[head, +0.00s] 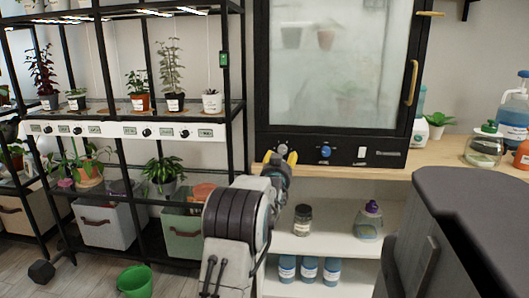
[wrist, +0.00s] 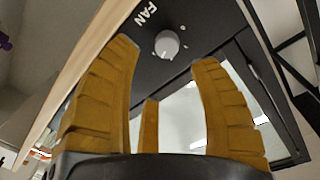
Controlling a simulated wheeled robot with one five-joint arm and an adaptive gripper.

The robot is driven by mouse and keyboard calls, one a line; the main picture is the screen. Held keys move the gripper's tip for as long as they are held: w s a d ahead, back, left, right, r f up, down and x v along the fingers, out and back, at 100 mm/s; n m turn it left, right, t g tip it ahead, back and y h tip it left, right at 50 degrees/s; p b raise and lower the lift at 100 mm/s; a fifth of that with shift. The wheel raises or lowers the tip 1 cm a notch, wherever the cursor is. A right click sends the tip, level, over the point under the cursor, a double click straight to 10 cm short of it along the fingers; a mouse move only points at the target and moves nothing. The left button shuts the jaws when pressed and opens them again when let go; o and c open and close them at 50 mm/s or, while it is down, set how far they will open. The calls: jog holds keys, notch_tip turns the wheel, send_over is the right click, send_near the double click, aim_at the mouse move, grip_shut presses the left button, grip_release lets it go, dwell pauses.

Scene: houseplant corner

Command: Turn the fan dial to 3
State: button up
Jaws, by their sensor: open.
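The fan dial (wrist: 168,44) is a round light grey knob on a black panel, with the white FAN label (wrist: 145,13) beside it in the wrist view. Small marks show around the knob; I cannot read its setting. In the head view the fan dial (head: 283,149) is at the lower left of the glass-door cabinet (head: 339,135), partly behind my gripper. My gripper (wrist: 163,52) is open and empty, its yellow fingers on either side of the dial in the picture. In the head view my gripper (head: 279,157) is right in front of the dial. Contact cannot be told.
A blue dial (head: 325,152) sits to the right on the same panel. The wooden counter (head: 400,173) edge runs below the cabinet. A jar (head: 302,220) and a purple-capped bottle (head: 369,220) stand on the shelf below. A plant rack (head: 125,125) stands at left.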

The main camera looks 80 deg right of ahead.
aim_at(282, 151)
jog(key=m, duration=0.5)
jog(key=shift+w+d+r+m, duration=0.1)
jog(key=shift+w+r+m, duration=0.05)
jog(key=shift+w+m, duration=0.2)
jog(key=shift+d+b, duration=2.05)
jog(key=shift+d, duration=0.6)
jog(key=shift+d+p, duration=0.3)
jog(key=shift+d, duration=0.6)
jog(key=shift+c, duration=0.2)
